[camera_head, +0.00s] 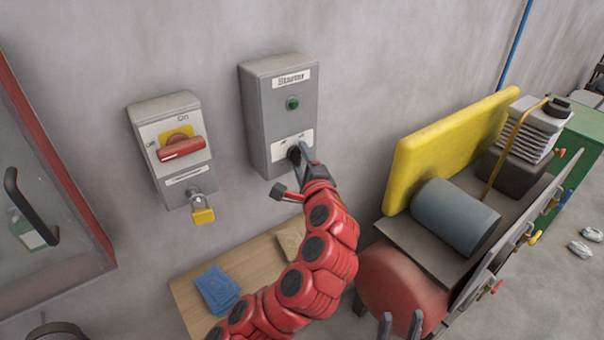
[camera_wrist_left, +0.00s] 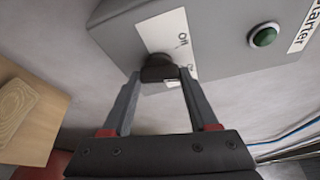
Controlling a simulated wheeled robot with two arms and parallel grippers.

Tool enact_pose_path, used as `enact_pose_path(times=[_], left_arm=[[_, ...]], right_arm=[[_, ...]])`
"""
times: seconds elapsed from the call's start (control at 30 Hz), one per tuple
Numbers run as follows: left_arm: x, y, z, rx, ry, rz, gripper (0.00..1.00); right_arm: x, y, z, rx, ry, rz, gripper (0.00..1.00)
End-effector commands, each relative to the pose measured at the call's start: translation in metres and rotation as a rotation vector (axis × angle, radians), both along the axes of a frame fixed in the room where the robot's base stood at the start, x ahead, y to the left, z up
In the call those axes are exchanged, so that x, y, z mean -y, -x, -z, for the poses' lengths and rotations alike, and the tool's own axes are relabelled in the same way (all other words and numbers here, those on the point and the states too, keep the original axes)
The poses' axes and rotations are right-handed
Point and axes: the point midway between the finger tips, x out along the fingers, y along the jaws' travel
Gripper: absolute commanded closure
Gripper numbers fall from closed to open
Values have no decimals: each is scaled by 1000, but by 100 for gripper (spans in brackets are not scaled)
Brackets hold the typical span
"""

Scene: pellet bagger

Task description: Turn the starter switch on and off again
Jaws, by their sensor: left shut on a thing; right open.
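The grey starter box (camera_head: 262,120) is on the wall in the head view, with a "Starter" label at the top and a green round lamp or button (camera_head: 292,103) below it. Its black switch knob (camera_wrist_left: 158,68) sits on a white plate low on the box. My left gripper (camera_head: 300,156) reaches up to it and is shut on the knob; the wrist view shows a fingertip on each side of it. The fingers hide part of the plate's lettering. My right gripper (camera_head: 401,324) shows at the bottom edge of the head view, open and apart from everything.
A grey isolator box (camera_head: 150,125) with a red handle (camera_head: 181,148) and yellow padlock (camera_head: 203,215) is left of the starter. Below is a wooden table (camera_head: 185,290) with blue cloths (camera_head: 217,288). A cart with a yellow panel (camera_head: 450,140) stands right.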

Motion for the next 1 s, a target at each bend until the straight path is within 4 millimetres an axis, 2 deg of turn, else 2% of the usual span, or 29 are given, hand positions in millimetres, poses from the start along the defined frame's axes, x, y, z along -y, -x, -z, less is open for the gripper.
enact_pose_path(times=[0.03,0.5,0.7,1.0], left_arm=[[-1,0,13,24,36,-1,96],[0,0,14,281,391,-2,96],[1,0,11,367,509,1,96],[1,-1,9,442,616,-2,96]], right_arm=[[0,0,23,0,0,0,54],[0,0,121,0,0,0,54],[0,0,150,0,0,0,54],[0,0,174,0,0,0,54]])
